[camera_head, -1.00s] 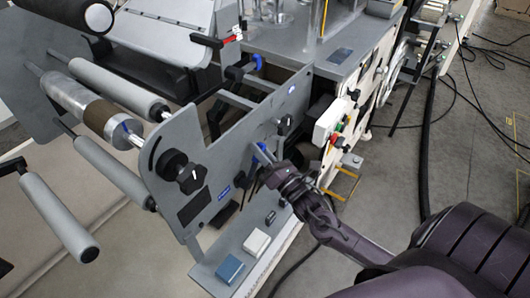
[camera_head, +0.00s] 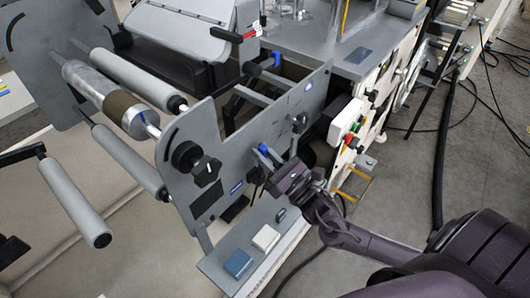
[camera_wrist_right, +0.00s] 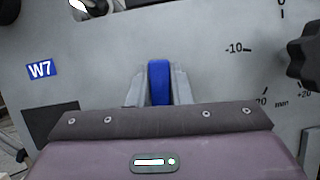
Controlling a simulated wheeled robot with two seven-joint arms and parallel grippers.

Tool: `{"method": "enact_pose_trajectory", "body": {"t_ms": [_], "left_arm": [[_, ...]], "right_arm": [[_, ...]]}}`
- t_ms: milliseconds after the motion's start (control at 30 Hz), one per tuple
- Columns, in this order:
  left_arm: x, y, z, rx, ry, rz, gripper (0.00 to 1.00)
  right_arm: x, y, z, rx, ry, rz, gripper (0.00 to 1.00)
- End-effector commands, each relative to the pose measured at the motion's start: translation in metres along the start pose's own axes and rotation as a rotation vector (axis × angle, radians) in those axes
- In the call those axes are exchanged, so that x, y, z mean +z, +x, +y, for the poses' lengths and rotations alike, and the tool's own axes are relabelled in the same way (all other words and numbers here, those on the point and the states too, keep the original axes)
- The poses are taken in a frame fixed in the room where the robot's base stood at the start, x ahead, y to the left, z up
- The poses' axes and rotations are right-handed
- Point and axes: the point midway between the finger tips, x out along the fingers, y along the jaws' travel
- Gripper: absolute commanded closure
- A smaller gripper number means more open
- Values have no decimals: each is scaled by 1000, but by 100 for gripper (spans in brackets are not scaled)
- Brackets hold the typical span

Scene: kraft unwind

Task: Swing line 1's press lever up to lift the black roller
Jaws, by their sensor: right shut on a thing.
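The blue-tipped lever (camera_head: 263,150) stands at the outer face of the grey side plate (camera_head: 215,125). My right gripper (camera_head: 267,160) is shut on it. In the right wrist view the blue lever (camera_wrist_right: 158,82) sits upright between the two grey fingers (camera_wrist_right: 158,92), in front of the plate with a W7 label (camera_wrist_right: 41,69). The lever's lower end is hidden by my gripper. I cannot make out the black roller clearly; dark parts behind the plate are partly covered. My left gripper is not in view.
A black knob (camera_head: 205,170) sticks out of the plate left of my gripper. Grey rollers (camera_head: 75,203) lie at the left. A blue box (camera_head: 238,263) and a white box (camera_head: 265,238) are on the ledge below. A black hose (camera_head: 440,160) runs down at the right.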

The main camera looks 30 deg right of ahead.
Motion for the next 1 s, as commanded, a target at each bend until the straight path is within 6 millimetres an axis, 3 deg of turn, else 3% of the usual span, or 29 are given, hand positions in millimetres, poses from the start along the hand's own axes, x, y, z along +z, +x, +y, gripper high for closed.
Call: {"method": "enact_pose_trajectory", "body": {"t_ms": [300, 333, 500, 800, 1000], "left_arm": [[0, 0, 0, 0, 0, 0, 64], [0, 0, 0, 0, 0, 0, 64], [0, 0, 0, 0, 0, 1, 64], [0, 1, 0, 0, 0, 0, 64], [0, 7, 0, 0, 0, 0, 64]], "right_arm": [[-2, -2, 2, 4, -2, 6, 100], [-3, -2, 2, 4, -2, 6, 79], [-2, -1, 1, 3, -1, 4, 60], [-2, -4, 1, 2, -1, 3, 60], [-4, -32, 1, 3, -1, 8, 60]]}}
